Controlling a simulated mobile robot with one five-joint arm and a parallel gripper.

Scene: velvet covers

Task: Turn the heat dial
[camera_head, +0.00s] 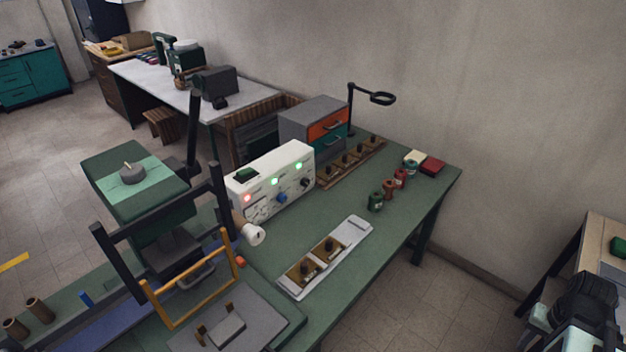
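A white control box (270,183) stands on the green workbench, with its panel facing the front right. It bears a red light (248,197) at left and green lights (275,181) further right. A blue knob (281,197) sits below the middle light and a black knob (305,182) at the right end. The panel labels are too small to read, so I cannot tell which knob is the heat dial. A black and pale green part at the bottom right appears to be my arm, well apart from the box. My gripper's fingers do not show.
A dark-framed press (141,193) with an orange handle (187,306) stands left of the box. A white cylindrical part (250,233) juts out near the box's lower left. A metal tray (325,260) and several spools (376,201) lie in front.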

